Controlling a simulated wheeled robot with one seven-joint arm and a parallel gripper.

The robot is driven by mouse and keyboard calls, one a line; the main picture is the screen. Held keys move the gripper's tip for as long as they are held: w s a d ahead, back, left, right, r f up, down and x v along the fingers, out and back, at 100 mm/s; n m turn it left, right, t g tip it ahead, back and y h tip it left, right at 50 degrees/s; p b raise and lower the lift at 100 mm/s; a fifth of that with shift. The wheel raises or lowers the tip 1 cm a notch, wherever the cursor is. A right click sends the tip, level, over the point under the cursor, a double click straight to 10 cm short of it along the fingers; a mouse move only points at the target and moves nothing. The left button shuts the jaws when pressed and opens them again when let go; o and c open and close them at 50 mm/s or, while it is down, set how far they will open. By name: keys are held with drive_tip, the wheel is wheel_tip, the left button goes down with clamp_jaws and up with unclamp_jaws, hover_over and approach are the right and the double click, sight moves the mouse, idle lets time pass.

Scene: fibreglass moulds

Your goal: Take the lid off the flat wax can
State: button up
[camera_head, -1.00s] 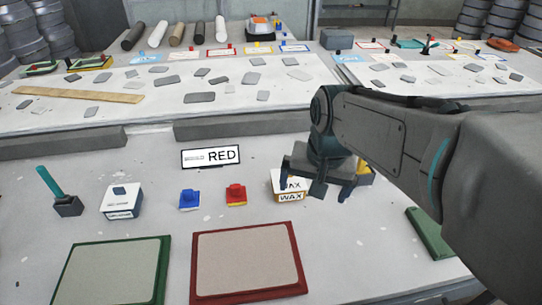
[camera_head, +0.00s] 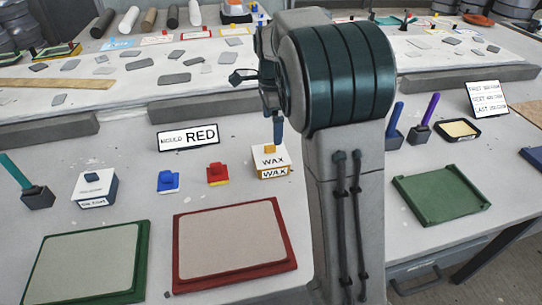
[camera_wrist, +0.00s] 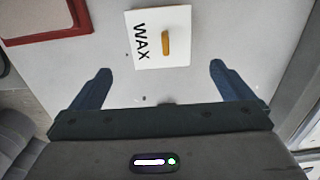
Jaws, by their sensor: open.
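The flat wax can (camera_head: 272,185) stands on the near table, right of the small red block. It is a square box with an orange-brown front band marked WAX. Its white lid (camera_head: 266,161) is on top and carries a small orange knob (camera_head: 270,149). The wrist view shows the lid from above (camera_wrist: 150,50), with the bar-shaped knob (camera_wrist: 166,43) near its middle. My gripper (camera_wrist: 158,80) is open and empty there, its two dark blue fingers spread wide, with the lid beyond their tips. In the head view my arm hides most of the gripper.
A red-framed panel (camera_head: 288,258) and a green-framed one (camera_head: 143,272) lie in front. A RED sign (camera_head: 188,138) stands behind. Blue (camera_head: 168,182) and red (camera_head: 217,174) blocks and a white box (camera_head: 113,187) are left of the can. A green tray (camera_head: 472,201) lies to the right.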

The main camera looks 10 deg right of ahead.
sight(274, 154)
drive_tip(key=f, duration=0.9)
drive_tip(key=shift+d+f, duration=0.3)
drive_tip(key=c, duration=0.7)
